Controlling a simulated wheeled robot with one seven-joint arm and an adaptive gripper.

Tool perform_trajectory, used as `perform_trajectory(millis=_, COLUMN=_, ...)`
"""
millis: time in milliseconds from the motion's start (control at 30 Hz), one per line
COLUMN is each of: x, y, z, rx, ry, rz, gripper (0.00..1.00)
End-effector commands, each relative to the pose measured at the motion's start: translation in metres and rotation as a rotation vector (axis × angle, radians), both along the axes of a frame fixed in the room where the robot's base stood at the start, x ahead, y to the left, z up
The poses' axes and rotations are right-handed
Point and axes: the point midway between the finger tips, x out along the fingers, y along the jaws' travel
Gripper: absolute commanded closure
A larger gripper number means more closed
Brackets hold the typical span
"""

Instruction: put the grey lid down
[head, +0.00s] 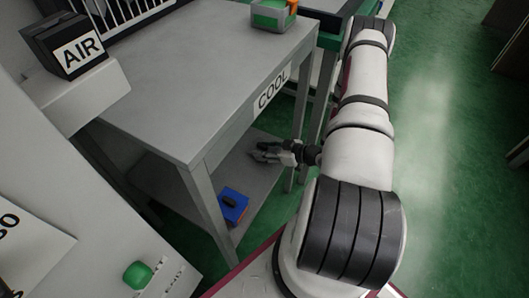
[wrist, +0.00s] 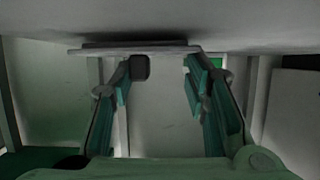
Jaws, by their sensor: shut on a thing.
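My gripper (head: 272,153) is low beside the grey table, under its top and above the lower shelf, with its fingers towards the left. A dark rounded block (wrist: 140,67) shows near the left finger. The gripper is shut on the lid, but its exact edges and the contact are hard to make out. In the head view the lid is too small to tell from the fingers.
The grey table (head: 185,85) marked COOL has its top close over my gripper. A blue item with a dark handle (head: 233,207) lies on the lower shelf (head: 262,178). A green and orange box (head: 272,15) stands on top. An AIR block (head: 75,45) is at upper left.

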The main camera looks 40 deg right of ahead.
Motion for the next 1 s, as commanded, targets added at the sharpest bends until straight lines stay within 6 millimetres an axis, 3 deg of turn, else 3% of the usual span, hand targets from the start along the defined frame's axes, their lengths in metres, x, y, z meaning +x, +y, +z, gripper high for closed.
perform_trajectory(millis=400, x=0.000, y=0.000, z=-0.007, rx=0.000, ry=-0.001, rz=0.000, gripper=0.89)
perform_trajectory(millis=433, x=0.000, y=0.000, z=-0.007, rx=0.000, ry=-0.001, rz=0.000, gripper=0.51)
perform_trajectory(millis=500, x=0.000, y=0.000, z=-0.006, rx=0.000, ry=-0.001, rz=0.000, gripper=0.37)
perform_trajectory(millis=900, x=0.000, y=0.000, z=-0.002, rx=-0.001, ry=-0.002, rz=0.001, gripper=0.37)
perform_trajectory(millis=1000, x=-0.011, y=-0.006, z=0.003, rx=-0.002, ry=-0.001, rz=-0.002, gripper=0.37)
